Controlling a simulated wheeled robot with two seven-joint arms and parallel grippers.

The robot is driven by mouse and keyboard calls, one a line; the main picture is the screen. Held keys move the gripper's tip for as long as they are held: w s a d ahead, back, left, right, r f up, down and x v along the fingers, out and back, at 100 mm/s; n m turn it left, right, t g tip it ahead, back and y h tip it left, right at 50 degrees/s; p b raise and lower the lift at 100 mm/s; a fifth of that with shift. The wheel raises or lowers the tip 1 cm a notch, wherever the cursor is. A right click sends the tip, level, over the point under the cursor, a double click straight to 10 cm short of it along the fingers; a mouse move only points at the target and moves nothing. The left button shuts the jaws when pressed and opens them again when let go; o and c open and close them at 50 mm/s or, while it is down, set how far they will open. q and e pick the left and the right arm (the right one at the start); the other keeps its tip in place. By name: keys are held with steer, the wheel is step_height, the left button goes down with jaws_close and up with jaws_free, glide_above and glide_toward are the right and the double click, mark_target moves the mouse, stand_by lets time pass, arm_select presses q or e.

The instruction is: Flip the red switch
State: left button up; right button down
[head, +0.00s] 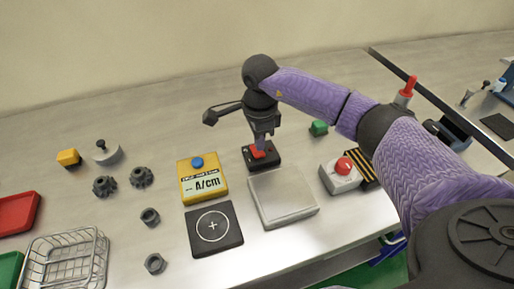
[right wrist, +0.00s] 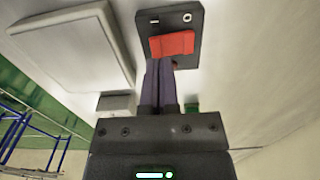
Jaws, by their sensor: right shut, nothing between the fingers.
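The red switch (head: 259,152) sits on a black base (head: 272,163) on the metal table in the head view, just behind the grey square pad. In the right wrist view the red rocker (right wrist: 172,44) lies across the black plate (right wrist: 180,18), which bears a dash mark and a circle mark. My right gripper (head: 261,144) is shut and empty, pointing down at the switch. Its fingertips (right wrist: 160,64) overlap the rocker's edge in the right wrist view; I cannot tell whether they touch it. My left gripper is not in view.
A grey square pad (head: 285,198) lies in front of the switch. A yellow box with a blue button (head: 205,185) and a black plate with a cross (head: 213,226) stand to the left.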

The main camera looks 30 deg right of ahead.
mark_target(259, 153)
steer(key=shift+f+b, duration=0.75)
steer(key=shift+f, duration=0.35)
stand_by(0.3)
step_height(259, 153, up, 7)
steer(key=p, duration=0.5)
steer(key=shift+r, duration=0.15)
